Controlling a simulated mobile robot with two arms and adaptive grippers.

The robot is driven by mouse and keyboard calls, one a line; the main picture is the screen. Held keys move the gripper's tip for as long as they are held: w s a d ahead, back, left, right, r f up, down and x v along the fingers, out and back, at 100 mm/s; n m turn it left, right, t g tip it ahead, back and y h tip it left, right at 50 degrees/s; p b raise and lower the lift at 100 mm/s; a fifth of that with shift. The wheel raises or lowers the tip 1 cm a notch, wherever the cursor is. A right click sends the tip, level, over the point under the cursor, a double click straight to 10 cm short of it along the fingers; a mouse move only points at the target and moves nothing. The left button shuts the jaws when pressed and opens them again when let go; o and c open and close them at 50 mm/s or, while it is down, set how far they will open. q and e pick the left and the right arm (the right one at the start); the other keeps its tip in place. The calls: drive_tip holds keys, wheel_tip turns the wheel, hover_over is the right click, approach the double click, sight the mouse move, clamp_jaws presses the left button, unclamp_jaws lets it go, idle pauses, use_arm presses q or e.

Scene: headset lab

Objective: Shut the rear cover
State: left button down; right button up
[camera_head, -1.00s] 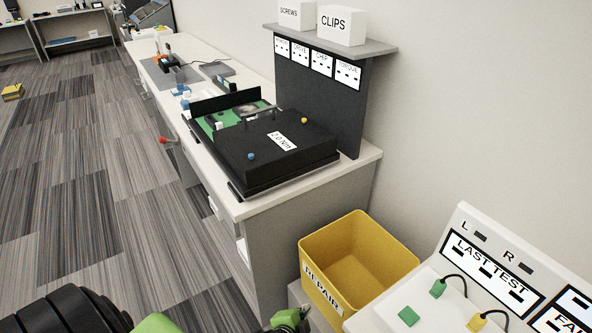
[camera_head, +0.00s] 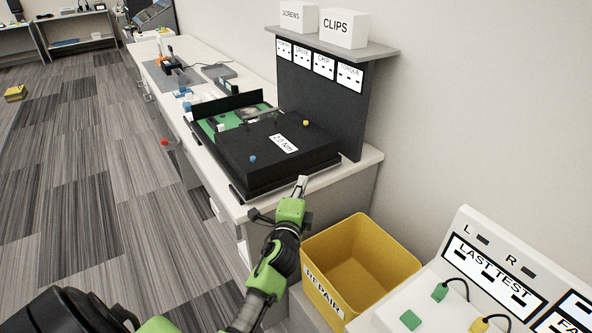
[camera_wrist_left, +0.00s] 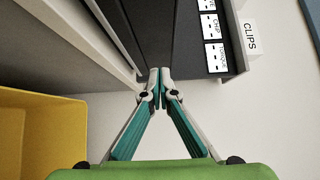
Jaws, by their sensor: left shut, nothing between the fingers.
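A large black device (camera_head: 262,180) lies on the near end of the workbench, with a "2.0 Nm" label (camera_head: 284,144) on its flat black top. Its far-left part shows a green circuit board (camera_head: 206,128), with an upright black panel (camera_head: 228,103) behind it. I cannot tell for sure which black part is the rear cover. My left gripper (camera_head: 302,184) is shut and empty at the near right edge of the device. In the left wrist view the closed fingertips (camera_wrist_left: 160,73) are by a dark slab's edge (camera_wrist_left: 146,30); contact is unclear. My right gripper is out of view.
A yellow repair bin (camera_head: 400,262) stands below and right of my left gripper. A dark upright board (camera_head: 340,115) with a shelf stands behind the device. A white test panel (camera_head: 450,290) is at the lower right. Small parts and tools lie farther along the bench.

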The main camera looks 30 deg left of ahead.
sight(286, 168)
use_arm(q)
drive_tip(key=w+a, duration=0.3)
drive_tip(key=shift+w+a+p, duration=0.35)
drive_tip(key=shift+w, duration=0.05)
drive_tip(key=shift+w+a, duration=0.2)
drive_tip(key=shift+a, duration=0.4)
drive_tip(key=shift+w+a, duration=0.3)
drive_tip(key=shift+a, duration=0.4)
drive_tip(key=shift+w+a, duration=0.3)
drive_tip(key=shift+a, duration=0.45)
drive_tip(key=shift+w+a, duration=0.3)
drive_tip(key=shift+a, duration=0.4)
drive_tip(key=shift+d, duration=0.1)
